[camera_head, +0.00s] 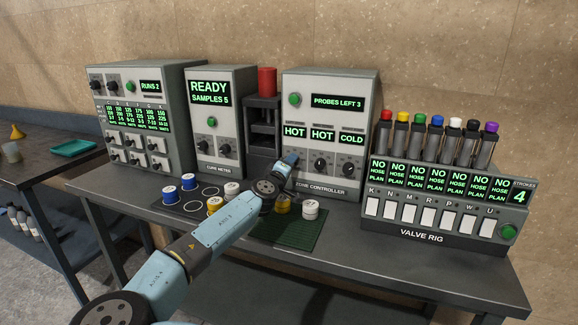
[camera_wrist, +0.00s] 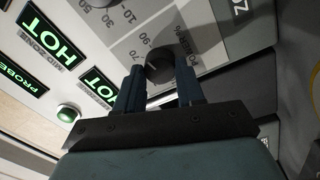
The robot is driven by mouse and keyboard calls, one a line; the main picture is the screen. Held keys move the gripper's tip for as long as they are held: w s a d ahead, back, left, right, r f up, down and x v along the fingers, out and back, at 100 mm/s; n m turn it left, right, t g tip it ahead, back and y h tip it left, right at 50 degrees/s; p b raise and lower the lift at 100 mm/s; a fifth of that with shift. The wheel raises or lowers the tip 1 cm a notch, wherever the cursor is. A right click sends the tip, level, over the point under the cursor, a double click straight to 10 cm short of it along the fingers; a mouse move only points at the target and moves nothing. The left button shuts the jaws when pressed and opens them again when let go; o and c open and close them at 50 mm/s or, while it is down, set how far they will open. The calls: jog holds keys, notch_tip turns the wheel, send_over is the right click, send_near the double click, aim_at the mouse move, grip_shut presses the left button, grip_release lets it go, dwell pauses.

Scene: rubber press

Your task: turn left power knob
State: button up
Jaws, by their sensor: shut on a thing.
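The zone controller (camera_head: 330,110) is a grey box with HOT, HOT and COLD displays and a row of dark knobs. My gripper (camera_head: 291,160) reaches the lower left of its front and covers the left power knob in the head view. In the wrist view my gripper (camera_wrist: 159,68) has one finger on each side of this round dark knob (camera_wrist: 159,66), shut on it. Printed scale numbers and the word POWER surround the knob. The middle knob (camera_head: 320,168) and right knob (camera_head: 347,169) stand free to the right.
The valve rig (camera_head: 440,205) with coloured caps stands right of the controller. A press with a red cylinder (camera_head: 267,81) and the cure meter (camera_head: 217,115) stand left. Small white, blue and yellow pots and a green mat (camera_head: 290,232) lie below my arm.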

jog(key=shift+d+f+m, duration=0.1)
jog(key=shift+f+m, duration=0.05)
jog(key=shift+m, duration=0.5)
jog(key=shift+d+f+m, duration=0.1)
jog(key=shift+m, duration=0.55)
jog(key=o, duration=1)
jog(key=shift+a+r, duration=0.1)
jog(key=shift+o, duration=0.2)
jog(key=v, duration=1.3)
jog(key=shift+s+a, duration=0.2)
jog(key=shift+s, duration=0.15)
